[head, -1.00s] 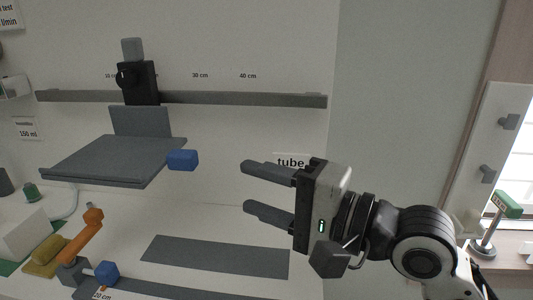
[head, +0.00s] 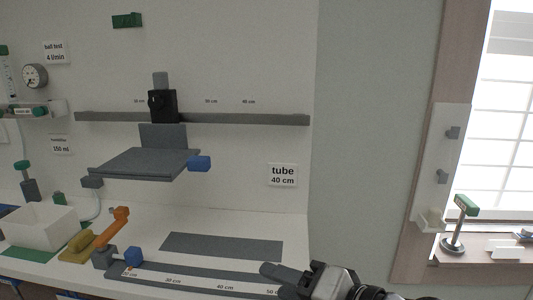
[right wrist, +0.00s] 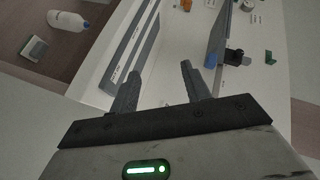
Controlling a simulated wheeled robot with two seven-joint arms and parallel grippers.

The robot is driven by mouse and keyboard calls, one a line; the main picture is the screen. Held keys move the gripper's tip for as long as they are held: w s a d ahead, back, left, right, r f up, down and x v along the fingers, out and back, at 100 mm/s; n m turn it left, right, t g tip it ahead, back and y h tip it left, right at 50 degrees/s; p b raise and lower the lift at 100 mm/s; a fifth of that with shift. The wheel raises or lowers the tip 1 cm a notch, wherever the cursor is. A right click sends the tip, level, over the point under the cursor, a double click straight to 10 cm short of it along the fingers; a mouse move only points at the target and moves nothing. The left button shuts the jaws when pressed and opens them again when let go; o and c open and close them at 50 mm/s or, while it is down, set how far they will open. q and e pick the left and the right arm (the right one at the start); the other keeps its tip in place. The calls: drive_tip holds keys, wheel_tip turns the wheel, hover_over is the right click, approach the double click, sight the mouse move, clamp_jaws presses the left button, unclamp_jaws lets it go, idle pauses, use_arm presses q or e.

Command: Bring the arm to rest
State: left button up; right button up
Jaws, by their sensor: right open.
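My right gripper (head: 278,281) is at the bottom edge of the head view, right of centre, over the front right end of the counter. Only its fingers and part of its body show there. In the right wrist view its two fingers (right wrist: 160,85) stand apart with nothing between them. A white counter surface lies beyond the fingertips. My left gripper is not in view.
A grey shelf (head: 145,163) with a blue knob (head: 199,164) juts from the wall below a grey rail (head: 240,119). An orange lever (head: 112,228), a white bin (head: 40,226) and a grey ruler strip (head: 190,281) are on the counter. A green-topped stand (head: 453,243) is on the window sill.

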drive_tip(key=s+d+f+n+g+h, duration=0.3)
drive_tip(key=s+d+f+h, duration=0.3)
drive_tip(key=s+d+f, duration=0.4)
drive_tip(key=s+d+f+n+g+h, duration=0.3)
drive_tip(key=s+d+f+h, duration=0.3)
drive_tip(key=f, duration=0.6)
drive_tip(key=w+a+f+t+y, duration=0.3)
drive_tip(key=w+a+f+t, duration=0.1)
drive_tip(key=f+t, duration=0.2)
drive_tip(key=shift+w+a+t+y, duration=0.25)
drive_tip(key=shift+w+t+y, duration=0.05)
drive_tip(key=shift+w+y, duration=0.1)
idle(1.0)
